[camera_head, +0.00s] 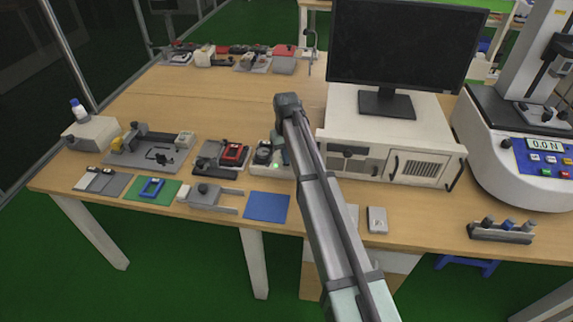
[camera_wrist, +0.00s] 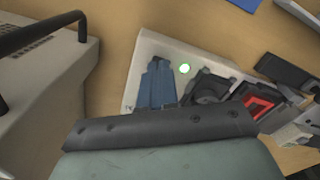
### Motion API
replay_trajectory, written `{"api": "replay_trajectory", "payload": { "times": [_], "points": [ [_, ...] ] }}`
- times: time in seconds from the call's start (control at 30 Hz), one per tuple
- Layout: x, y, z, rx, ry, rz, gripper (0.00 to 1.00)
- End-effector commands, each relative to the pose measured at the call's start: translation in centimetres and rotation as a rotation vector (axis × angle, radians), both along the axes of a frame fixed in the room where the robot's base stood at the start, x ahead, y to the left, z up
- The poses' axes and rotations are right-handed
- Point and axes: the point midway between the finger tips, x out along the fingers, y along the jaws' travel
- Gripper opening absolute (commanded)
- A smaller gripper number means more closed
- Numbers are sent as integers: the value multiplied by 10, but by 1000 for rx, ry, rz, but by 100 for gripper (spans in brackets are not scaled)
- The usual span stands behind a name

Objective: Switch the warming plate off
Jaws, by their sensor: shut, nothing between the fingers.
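The warming plate appears to be the white unit (camera_wrist: 205,58) with a lit green lamp (camera_wrist: 184,68) and a dark round part on top. In the head view my gripper (camera_head: 284,157) is partly hidden by my arm. I cannot tell whether the fingertips touch the unit. No switch is clearly visible; the fingers may cover it.
A white cabinet (camera_head: 398,134) with handles and a monitor (camera_head: 402,45) stands right of my gripper. A red-framed device (camera_head: 233,153) on a dark base lies close to the left. A blue mat (camera_head: 266,207) lies in front. The bench behind is mostly clear.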

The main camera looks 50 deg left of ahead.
Motion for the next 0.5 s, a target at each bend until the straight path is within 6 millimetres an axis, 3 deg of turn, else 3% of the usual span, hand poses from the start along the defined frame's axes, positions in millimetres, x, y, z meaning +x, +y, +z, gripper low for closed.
{"api": "replay_trajectory", "payload": {
  "times": [0.5],
  "points": [
    [0,0,-6,0,0,0,0]
  ]
}}
